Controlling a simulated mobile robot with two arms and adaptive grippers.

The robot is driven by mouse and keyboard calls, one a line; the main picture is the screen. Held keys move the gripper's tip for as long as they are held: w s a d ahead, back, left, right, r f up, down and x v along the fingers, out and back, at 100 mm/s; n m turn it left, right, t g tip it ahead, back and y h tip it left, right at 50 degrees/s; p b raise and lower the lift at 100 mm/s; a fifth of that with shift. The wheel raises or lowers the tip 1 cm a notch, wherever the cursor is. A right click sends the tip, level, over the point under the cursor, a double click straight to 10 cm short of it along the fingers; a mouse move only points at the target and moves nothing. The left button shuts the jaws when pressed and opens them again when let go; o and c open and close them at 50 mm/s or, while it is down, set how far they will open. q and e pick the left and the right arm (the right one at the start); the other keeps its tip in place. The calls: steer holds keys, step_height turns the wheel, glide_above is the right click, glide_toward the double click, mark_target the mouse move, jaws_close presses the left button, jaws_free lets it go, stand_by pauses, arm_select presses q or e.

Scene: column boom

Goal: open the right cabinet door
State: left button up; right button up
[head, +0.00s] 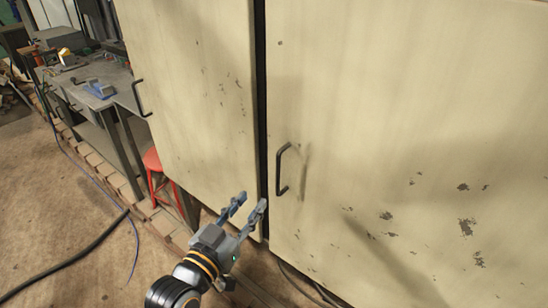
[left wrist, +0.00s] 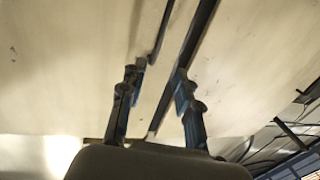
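The right cabinet door (head: 400,120) is a large cream panel with chipped paint, and it looks shut. Its dark bar handle (head: 283,170) stands upright near the door's left edge, beside the dark gap. My left gripper (head: 254,199) is open and empty, below and left of this handle, in front of the gap. In the left wrist view the two fingers (left wrist: 158,74) are spread apart. The handle (left wrist: 160,30) shows there beyond the fingertips, its near end close to the left finger; I cannot tell if they touch. My right gripper is out of view.
The left cabinet door (head: 190,80) also looks shut and has a dark handle (head: 139,98) on its left edge. A red stool (head: 153,163) and a grey workbench (head: 100,85) stand at the left. A black cable (head: 75,258) lies on the brown floor.

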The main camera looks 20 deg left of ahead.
mark_target(277, 171)
arm_select(q)
steer(key=w+p, duration=0.1)
steer(key=w, duration=0.3)
steer(key=w+d+p, duration=0.1)
steer(key=w, duration=0.3)
steer(key=w+d+p, duration=0.1)
steer(key=w, duration=0.4)
steer(key=shift+d+r, duration=0.15)
steer(key=shift+w, duration=0.1)
jaws_close()
